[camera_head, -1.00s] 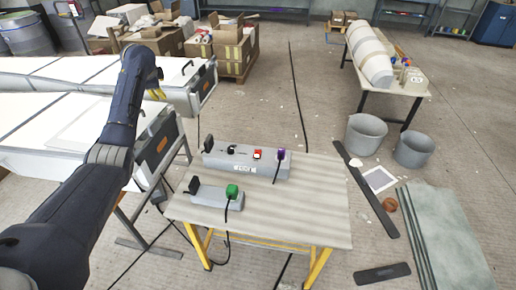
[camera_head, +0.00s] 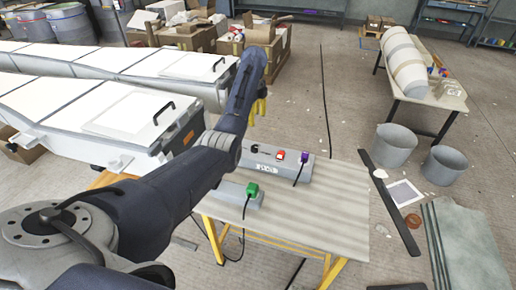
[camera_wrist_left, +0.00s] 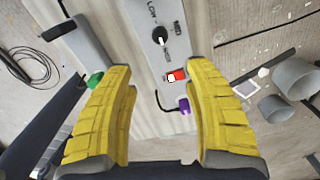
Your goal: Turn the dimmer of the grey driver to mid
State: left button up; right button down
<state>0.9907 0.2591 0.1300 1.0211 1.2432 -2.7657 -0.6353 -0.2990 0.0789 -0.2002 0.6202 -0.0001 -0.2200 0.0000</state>
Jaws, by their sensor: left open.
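The grey driver (camera_head: 292,172) is a long box on the small table, with a red switch and a purple plug. Its black dimmer knob (camera_head: 254,148) shows near its left end, close to my left arm. In the left wrist view the dimmer knob (camera_wrist_left: 160,36) lies ahead of the fingertips, with LOW and other lettering around it; its exact setting is hard to read. My left gripper (camera_head: 259,105) has yellow fingers, partly behind the arm. My right gripper is not in view.
A smaller grey box with a green plug (camera_head: 252,189) sits beside the driver on the table (camera_head: 325,215). Black cables hang from the plugs. White moulds (camera_head: 120,110) stand to the left. Two grey buckets (camera_head: 396,145) stand on the floor to the right.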

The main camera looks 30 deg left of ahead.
aim_at(255, 147)
pick_arm(q)
notch_tip(255, 147, down, 17)
jog(key=shift+r, duration=0.1)
dwell(0.7)
jog(key=shift+c, duration=0.4)
grip_shut()
